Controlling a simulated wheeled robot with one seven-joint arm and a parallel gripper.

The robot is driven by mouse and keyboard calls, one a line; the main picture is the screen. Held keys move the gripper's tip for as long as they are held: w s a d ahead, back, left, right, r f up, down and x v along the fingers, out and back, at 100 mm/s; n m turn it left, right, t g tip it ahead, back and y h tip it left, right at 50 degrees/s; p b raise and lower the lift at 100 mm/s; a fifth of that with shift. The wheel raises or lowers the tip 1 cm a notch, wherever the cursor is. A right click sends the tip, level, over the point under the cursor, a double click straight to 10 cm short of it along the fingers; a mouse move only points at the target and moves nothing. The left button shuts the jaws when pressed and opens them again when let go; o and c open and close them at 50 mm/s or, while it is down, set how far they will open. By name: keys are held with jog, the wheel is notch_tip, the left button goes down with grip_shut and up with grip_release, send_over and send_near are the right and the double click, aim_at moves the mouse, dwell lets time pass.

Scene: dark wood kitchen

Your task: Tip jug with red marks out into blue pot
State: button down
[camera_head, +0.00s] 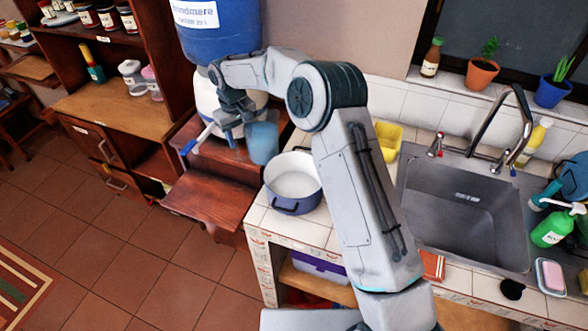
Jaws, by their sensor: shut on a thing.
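The blue pot (292,203) stands upright on the white tiled counter, left of the sink. It has a pale inside, and I cannot tell what is in it. A translucent light-blue jug (263,143) is just behind and left of the pot, roughly upright. No red marks show on it at this size. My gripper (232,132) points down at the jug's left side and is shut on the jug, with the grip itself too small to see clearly. My forearm passes right of the pot and hides part of the counter.
A big blue water container (218,30) on a pale base stands behind my gripper, above wooden steps (212,192). A blue-tipped tap (190,146) sticks out at left. A yellow tub (388,140) and the sink (465,205) lie right of my arm.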

jog(key=shift+f, duration=1.5)
jog(key=shift+t+y, duration=0.7)
jog(key=shift+t, duration=0.1)
jog(key=shift+s+d+r, duration=0.25)
jog(key=shift+r, duration=0.45)
jog(key=shift+s+d+r, duration=0.2)
jog(key=shift+r, duration=0.5)
jog(key=shift+s+d+r, duration=0.25)
jog(key=shift+r, duration=0.45)
jog(key=shift+s+d+r+t+y, duration=0.6)
jog(key=shift+r+t+y, duration=0.1)
jog(key=shift+t, duration=0.1)
jog(key=s+d+t+y, duration=0.2)
jog(key=shift+s+r+t, duration=0.3)
jog(key=shift+s+f+t+y, duration=0.15)
jog(key=shift+f+t+y, duration=0.1)
jog(key=shift+t+y, duration=0.05)
